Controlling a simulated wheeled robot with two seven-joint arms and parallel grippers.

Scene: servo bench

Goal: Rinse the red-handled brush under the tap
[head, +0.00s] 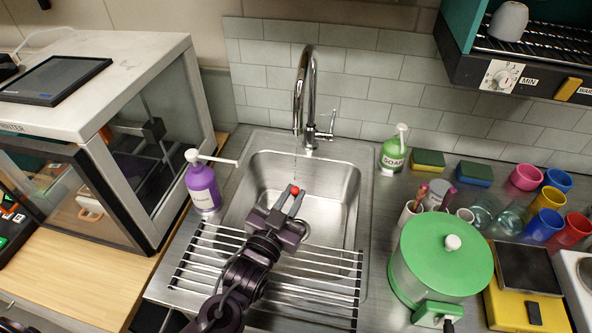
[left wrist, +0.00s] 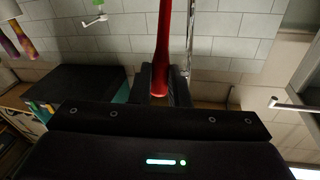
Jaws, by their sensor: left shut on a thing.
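My left gripper (head: 291,202) is over the sink basin (head: 335,215), below the tap (head: 309,92). It is shut on the red-handled brush (head: 295,190), whose red end shows between the fingertips. In the left wrist view the red handle (left wrist: 162,45) rises from between the fingers (left wrist: 160,85). The bristles cannot be made out in either view. The spout points down close to the brush, and a faint thin line hangs below it; I cannot tell for sure that it is running water. The tap lever (head: 326,130) is on the spout's right. My right gripper is not in view.
A wire drying rack (head: 330,262) crosses the sink's front. A purple pump bottle (head: 202,188) stands left of the basin. A green soap bottle (head: 393,152), sponges (head: 428,160), a cup with handles (head: 408,210) and a green-lidded pot (head: 420,255) stand on the right.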

